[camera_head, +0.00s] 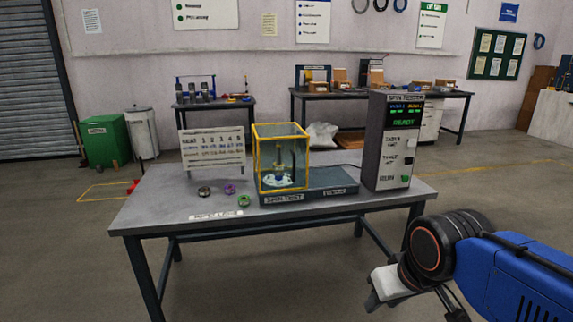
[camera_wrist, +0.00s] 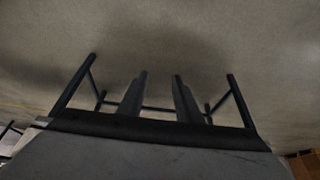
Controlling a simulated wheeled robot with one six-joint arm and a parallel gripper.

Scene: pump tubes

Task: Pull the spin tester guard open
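The spin tester guard (camera_head: 283,137) is a clear box with yellow edges, upright on the left part of the dark spin test base (camera_head: 325,191). It stands closed around a small fixture (camera_head: 279,172) with a white round bottom. My gripper (camera_head: 377,292) is at the lower right in the head view, in front of the table and well apart from the guard. The wrist view shows its two dark fingers (camera_wrist: 161,75) spread apart with nothing between them. The guard is not in the wrist view.
The spin tester control box (camera_head: 391,142) stands right of the base and reads READY. A white labelled board (camera_head: 212,150) and several small coloured rings (camera_head: 229,189) are on the table (camera_head: 158,208) at left. The table's front edge lies between my gripper and the guard.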

